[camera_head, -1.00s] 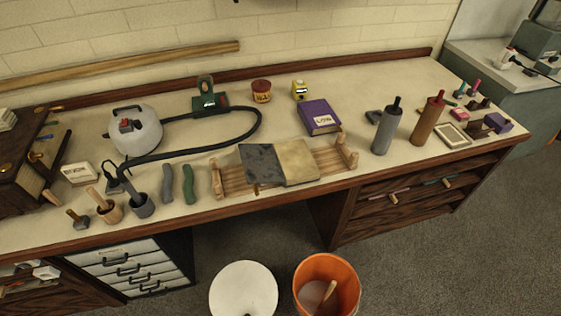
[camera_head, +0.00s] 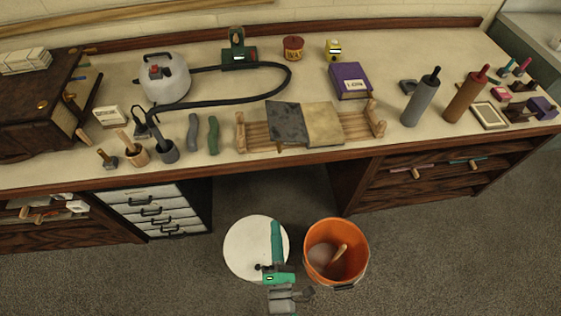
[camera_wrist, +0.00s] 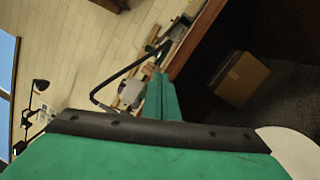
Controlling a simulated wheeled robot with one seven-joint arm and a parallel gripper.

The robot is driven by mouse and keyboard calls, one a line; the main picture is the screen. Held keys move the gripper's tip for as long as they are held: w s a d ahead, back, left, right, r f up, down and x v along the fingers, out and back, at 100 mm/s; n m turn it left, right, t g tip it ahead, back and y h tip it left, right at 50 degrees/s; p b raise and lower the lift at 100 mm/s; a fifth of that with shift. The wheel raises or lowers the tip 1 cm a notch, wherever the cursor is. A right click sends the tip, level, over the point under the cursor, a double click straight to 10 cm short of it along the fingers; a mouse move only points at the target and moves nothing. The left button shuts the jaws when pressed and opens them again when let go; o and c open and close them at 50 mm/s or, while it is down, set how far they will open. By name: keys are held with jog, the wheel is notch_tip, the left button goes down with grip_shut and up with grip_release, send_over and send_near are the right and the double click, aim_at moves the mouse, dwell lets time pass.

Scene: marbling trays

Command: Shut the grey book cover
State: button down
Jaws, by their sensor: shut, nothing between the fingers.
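The grey book lies open on a slatted wooden cradle on the bench. Its dark grey cover (camera_head: 286,122) is spread to the left, and its cream page side (camera_head: 324,123) lies to the right. My gripper (camera_head: 276,226) is low in front of the bench, over the round white top, well apart from the book. Its teal fingers are together and empty, and they also show in the wrist view (camera_wrist: 158,82). The book cannot be made out in the wrist view.
The wooden cradle (camera_head: 358,126) has upright end pegs. A purple book (camera_head: 349,80) lies behind it, and grey and green rolls (camera_head: 213,135) lie to its left. An orange bucket (camera_head: 360,262) stands beside the white top (camera_head: 240,248) on the floor.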

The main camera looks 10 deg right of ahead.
jog(key=w+d+n, duration=0.1)
jog(key=w+n, duration=0.3)
jog(key=w, duration=0.3)
jog(key=w+d+r+n+t, duration=0.1)
jog(key=w+d+n, duration=0.1)
jog(key=w+n, duration=0.3)
jog(key=w+d+r+n+y, duration=0.1)
jog(key=w+n, duration=0.3)
jog(key=w, duration=0.6)
jog(key=shift+w+d+r+t, duration=0.2)
jog(key=shift+w+r+t, duration=0.05)
jog(key=shift+w+t, duration=0.1)
